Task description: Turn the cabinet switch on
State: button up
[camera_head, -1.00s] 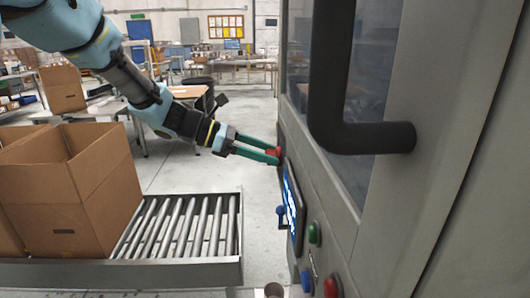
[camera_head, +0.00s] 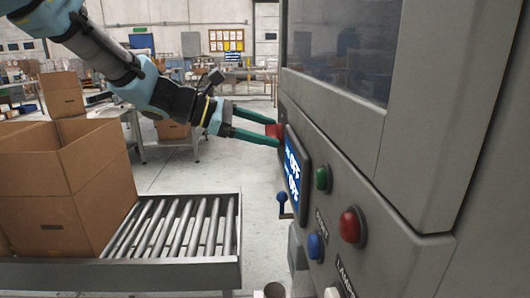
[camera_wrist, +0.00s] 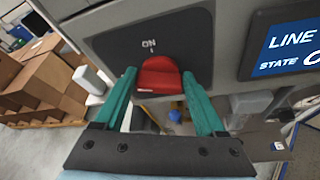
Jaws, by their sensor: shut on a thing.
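The cabinet switch (camera_wrist: 158,78) is a red rotary knob on a dark plate (camera_wrist: 110,42) marked "ON" above it. My gripper (camera_wrist: 159,74) has its two green fingers on either side of the knob and is shut on it. In the head view the red switch (camera_head: 273,131) shows at the fingertips, on the cabinet's side face, partly hidden by the fingers. The grey cabinet (camera_head: 420,130) fills the right of that view. The knob's exact angle is hard to read.
A lit blue screen (camera_head: 293,171) is beside the switch, with green (camera_head: 323,178), red (camera_head: 352,226) and blue (camera_head: 315,246) buttons nearer the camera. A roller conveyor (camera_head: 180,230) and cardboard box (camera_head: 70,190) stand left. Open floor lies between conveyor and cabinet.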

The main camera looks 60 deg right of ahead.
jog(key=m+h+b, duration=0.1)
jog(key=m+b, duration=0.2)
jog(key=b, duration=0.9)
jog(key=f+m+h+b, duration=0.1)
jog(key=m+b, duration=0.3)
jog(key=b, duration=0.8)
jog(key=f+m+h+b, duration=0.1)
jog(key=m+h+b, duration=0.2)
jog(key=b, duration=0.8)
jog(key=shift+s+a+t+b, duration=0.25)
jog(key=shift+a+t+b, duration=0.05)
jog(key=shift+a+b, duration=0.1)
jog(key=shift+r+m+h+b, duration=0.2)
jog(key=shift+m+h+b, duration=0.1)
jog(key=shift+m+b, duration=0.15)
jog(key=o, duration=1.3)
jog(key=shift+r, duration=0.1)
